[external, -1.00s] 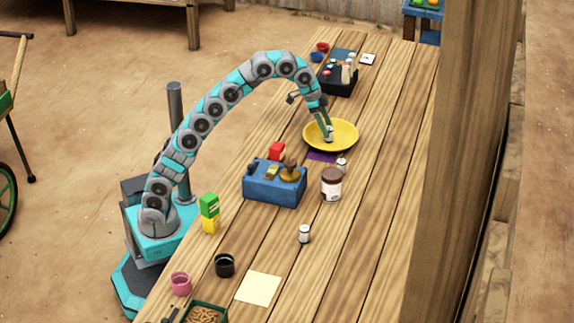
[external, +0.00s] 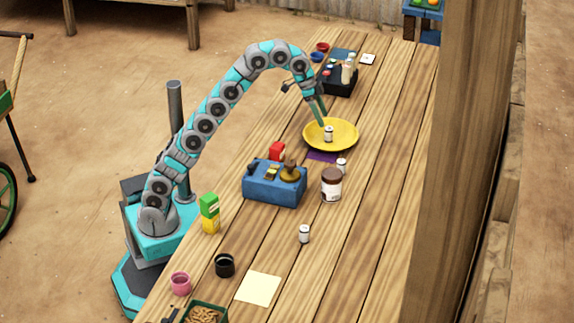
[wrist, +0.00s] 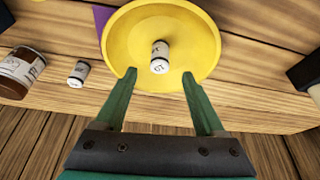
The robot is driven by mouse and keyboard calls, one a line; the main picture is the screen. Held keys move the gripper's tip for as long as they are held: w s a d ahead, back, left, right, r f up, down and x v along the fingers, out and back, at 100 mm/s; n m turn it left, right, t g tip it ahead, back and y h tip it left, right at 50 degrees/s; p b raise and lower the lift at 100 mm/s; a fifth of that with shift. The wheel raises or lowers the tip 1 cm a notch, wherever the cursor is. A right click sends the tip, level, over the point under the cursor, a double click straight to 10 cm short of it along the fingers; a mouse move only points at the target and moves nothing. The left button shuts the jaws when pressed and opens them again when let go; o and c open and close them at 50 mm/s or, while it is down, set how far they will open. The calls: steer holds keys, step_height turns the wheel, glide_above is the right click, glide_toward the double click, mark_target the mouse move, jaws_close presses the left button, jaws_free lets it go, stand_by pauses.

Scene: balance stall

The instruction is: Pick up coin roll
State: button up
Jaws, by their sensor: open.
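A small white coin roll with dark ends (external: 328,133) stands in the yellow dish (external: 349,146). In the wrist view the roll (wrist: 160,57) sits in the dish (wrist: 118,42), just beyond my open fingertips. My gripper (external: 320,118) is open and empty, above and slightly left of the roll, apart from it. Similar white rolls stand on the table, one beside the brown jar (external: 341,165) and one nearer the front (external: 304,234).
A brown-lidded jar (external: 331,187) and a blue box with weights (external: 274,190) stand in front of the dish. A black tray with bottles (external: 338,88) stands behind it. A purple mat (external: 320,156) shows by the dish. The table right of the dish is clear.

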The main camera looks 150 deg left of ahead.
mark_target(341, 162)
steer(key=shift+t+y, duration=0.8)
steer(key=w+b, duration=0.1)
steer(key=w, duration=0.2)
steer(key=w+d+f+b, duration=0.1)
steer(key=w, duration=0.2)
steer(key=w+f+b, duration=0.1)
steer(key=w+b, duration=0.1)
steer(key=w, duration=0.1)
steer(key=shift+d+f, duration=0.15)
steer(key=shift+d, duration=0.2)
steer(key=w+d+b, duration=0.1)
steer(key=w, duration=0.1)
steer(key=w+d+t+y, duration=0.1)
steer(key=w, duration=0.2)
steer(key=w+d+m+t+b, duration=0.1)
steer(key=w, duration=0.2)
steer(key=shift+w+d+f+b, duration=0.1)
steer(key=shift+d+f+b, duration=0.2)
steer(key=shift+d+f, duration=0.1)
steer(key=shift+x, duration=1.05)
steer(key=x, duration=0.5)
steer(key=shift+a, duration=0.45)
steer(key=shift+c, duration=0.3)
jaws_close()
